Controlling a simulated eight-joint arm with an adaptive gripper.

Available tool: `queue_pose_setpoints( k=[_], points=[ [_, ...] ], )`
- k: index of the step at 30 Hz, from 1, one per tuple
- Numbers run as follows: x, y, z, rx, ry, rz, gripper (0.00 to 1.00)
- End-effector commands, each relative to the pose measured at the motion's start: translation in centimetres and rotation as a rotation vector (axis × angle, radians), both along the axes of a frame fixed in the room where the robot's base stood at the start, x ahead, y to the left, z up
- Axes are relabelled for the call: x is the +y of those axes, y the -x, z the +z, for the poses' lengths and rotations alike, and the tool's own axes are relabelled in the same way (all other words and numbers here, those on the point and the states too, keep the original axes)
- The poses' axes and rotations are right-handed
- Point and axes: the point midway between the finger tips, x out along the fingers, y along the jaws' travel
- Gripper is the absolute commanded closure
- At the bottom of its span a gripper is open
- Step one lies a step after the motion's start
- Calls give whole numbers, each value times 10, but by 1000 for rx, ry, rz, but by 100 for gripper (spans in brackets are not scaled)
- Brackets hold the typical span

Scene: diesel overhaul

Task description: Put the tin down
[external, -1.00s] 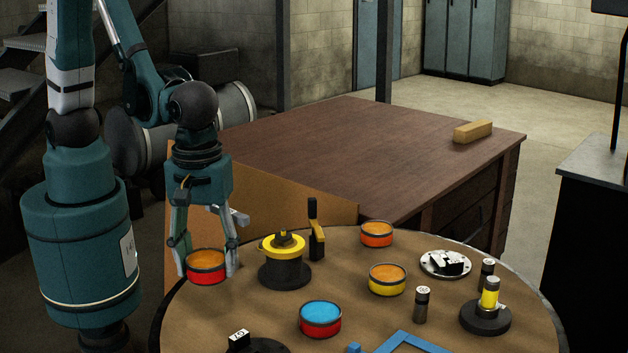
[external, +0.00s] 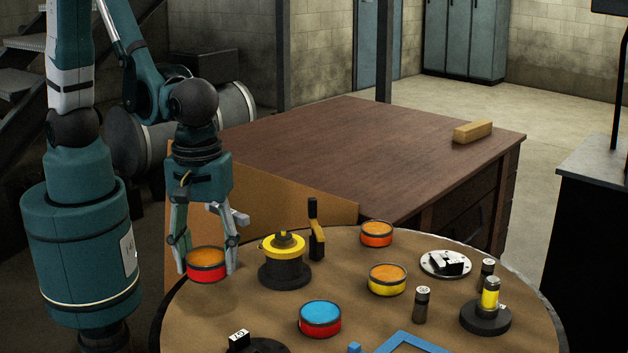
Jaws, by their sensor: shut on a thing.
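A red tin with an orange top (external: 207,266) is at the left side of the round table (external: 250,325). My gripper (external: 207,264) points down, with one finger on each side of this tin, and is shut on it. The tin is upright and at or very near the table top; I cannot tell whether its base touches. Other tins stand on the table: a red one with a blue top (external: 320,318), a yellow one with an orange top (external: 387,279) and an orange one (external: 376,234) at the back.
A black and yellow spool-like part (external: 284,262) stands close to the right of my gripper, with a black and yellow upright tool (external: 316,230) behind it. A blue frame (external: 410,343) lies at the front. Small cylinders (external: 422,304) stand at the right.

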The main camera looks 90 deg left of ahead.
Motion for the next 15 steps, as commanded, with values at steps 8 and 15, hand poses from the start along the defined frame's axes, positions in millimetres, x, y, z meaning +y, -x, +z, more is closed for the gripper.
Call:
queue_pose_setpoints(
  k=[8, 15],
  points=[
    [1, 1, 24, 0, 0, 0, 70],
    [1, 0, 47, 0, 0, 1, 70]
  ],
)
